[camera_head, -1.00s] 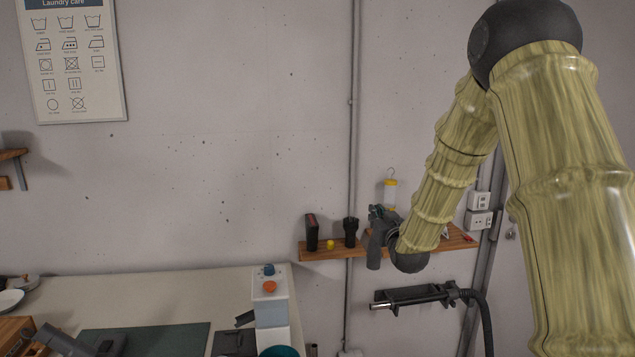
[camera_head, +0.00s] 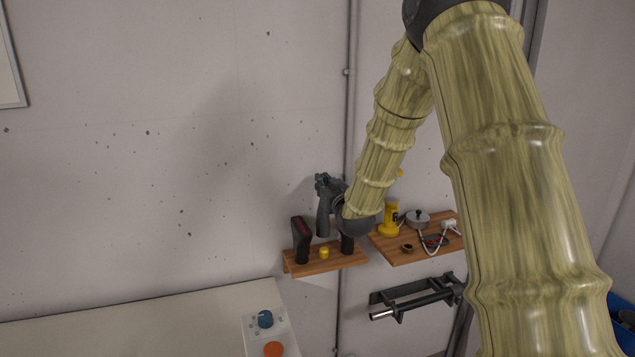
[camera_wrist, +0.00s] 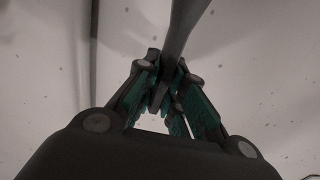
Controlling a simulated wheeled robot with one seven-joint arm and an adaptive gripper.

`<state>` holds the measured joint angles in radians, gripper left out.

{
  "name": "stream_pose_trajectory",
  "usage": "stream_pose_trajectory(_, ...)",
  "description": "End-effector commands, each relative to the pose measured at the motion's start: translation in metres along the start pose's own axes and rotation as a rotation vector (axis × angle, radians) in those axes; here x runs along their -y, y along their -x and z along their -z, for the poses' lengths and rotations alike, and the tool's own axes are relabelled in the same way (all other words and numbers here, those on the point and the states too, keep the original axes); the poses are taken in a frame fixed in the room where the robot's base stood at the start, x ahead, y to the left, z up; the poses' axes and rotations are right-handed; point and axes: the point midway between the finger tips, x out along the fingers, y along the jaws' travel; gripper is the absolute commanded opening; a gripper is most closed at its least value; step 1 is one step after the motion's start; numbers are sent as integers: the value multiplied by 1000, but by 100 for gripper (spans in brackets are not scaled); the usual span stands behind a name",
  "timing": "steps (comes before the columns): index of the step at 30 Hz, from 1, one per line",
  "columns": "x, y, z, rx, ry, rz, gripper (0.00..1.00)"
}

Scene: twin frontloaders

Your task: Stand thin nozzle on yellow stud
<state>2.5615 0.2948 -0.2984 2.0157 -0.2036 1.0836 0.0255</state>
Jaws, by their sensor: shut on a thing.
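My gripper (camera_head: 326,184) is shut on the thin nozzle (camera_head: 323,218), a dark grey, narrow piece that hangs roughly upright below the fingers. In the wrist view the nozzle (camera_wrist: 184,28) runs up from between the closed fingers (camera_wrist: 162,95). The yellow stud (camera_head: 324,252) is a short yellow peg on the left wooden shelf. The nozzle's lower end is above the stud in the picture and apart from it; the depth between them is hard to tell. The stud does not show in the wrist view.
On the left shelf (camera_head: 333,265), a black and red piece (camera_head: 301,241) stands left of the stud and a dark piece (camera_head: 347,244) right of it. A metal rack (camera_head: 415,297) is below.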

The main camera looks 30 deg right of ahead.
Motion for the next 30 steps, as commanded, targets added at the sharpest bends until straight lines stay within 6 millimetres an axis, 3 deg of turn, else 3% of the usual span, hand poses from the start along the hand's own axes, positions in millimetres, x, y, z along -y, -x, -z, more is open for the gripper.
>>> stream_pose_trajectory(15, -4, 0, -5, 4, 1, -5, 0)
stream_pose_trajectory(30, -4, -1, -30, 4, 1, -5, 0)
